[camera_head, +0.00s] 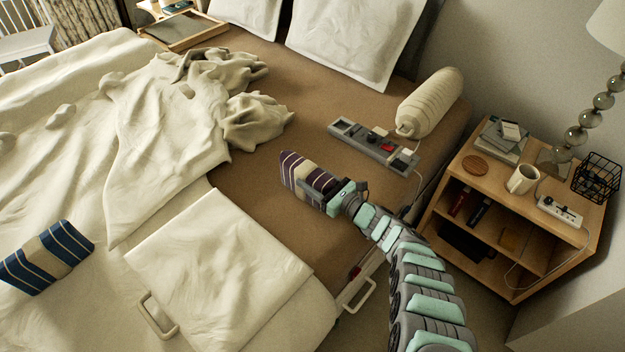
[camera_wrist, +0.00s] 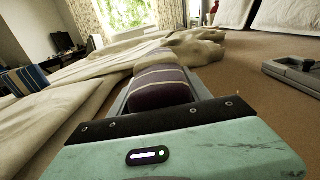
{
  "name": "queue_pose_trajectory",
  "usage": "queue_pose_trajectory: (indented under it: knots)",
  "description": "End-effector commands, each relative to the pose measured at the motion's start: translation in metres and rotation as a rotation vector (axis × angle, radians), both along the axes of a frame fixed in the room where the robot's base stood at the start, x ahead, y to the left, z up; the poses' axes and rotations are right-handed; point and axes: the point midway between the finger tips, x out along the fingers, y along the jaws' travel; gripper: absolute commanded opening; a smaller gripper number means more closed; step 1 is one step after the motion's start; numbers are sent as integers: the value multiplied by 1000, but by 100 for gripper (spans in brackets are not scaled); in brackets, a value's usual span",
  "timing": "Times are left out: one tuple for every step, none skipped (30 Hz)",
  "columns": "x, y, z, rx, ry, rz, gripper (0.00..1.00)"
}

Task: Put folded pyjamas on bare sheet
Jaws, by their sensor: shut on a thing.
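The folded pyjamas look like a dark purple striped bundle (camera_head: 306,177) in the head view. They also show in the wrist view (camera_wrist: 160,88), between the jaws. My gripper (camera_head: 328,192) is shut on their near right end. The bundle is over the brown bare sheet (camera_head: 257,195); I cannot tell whether it touches the sheet. The bare sheet stretches from the pillows to the near right bed edge, and shows in the wrist view (camera_wrist: 250,85).
A grey control panel (camera_head: 375,147) and a cream ribbed roll (camera_head: 430,102) lie on the sheet to the right. Rumpled cream bedding (camera_head: 170,150) covers the left. A blue striped bundle (camera_head: 45,257) lies at far left. A nightstand (camera_head: 470,175) stands right of the bed.

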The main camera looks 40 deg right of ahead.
Motion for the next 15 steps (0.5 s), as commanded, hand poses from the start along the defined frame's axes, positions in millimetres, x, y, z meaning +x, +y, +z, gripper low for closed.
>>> queue_pose_trajectory:
  knots:
    - [0, 0, 0, -1, -2, 0, 0]
    - [0, 0, -1, -1, -2, 1, 0]
    - [0, 0, -2, -1, -1, 1, 57]
    - [0, 0, -1, -1, -1, 1, 60]
    - [0, 0, -1, -1, -1, 1, 62]
    - [0, 0, -1, -1, -1, 1, 65]
    - [0, 0, -1, -1, -1, 1, 68]
    - [0, 0, -1, -1, -1, 1, 70]
    - [0, 0, -1, -1, -1, 1, 73]
    - [0, 0, -1, -1, -1, 1, 76]
    - [0, 0, -1, -1, -1, 1, 78]
    - [0, 0, -1, -1, -1, 1, 78]
    - [0, 0, -1, -1, -1, 1, 78]
    - [0, 0, -1, -1, -1, 1, 78]
    - [0, 0, -1, -1, -1, 1, 78]
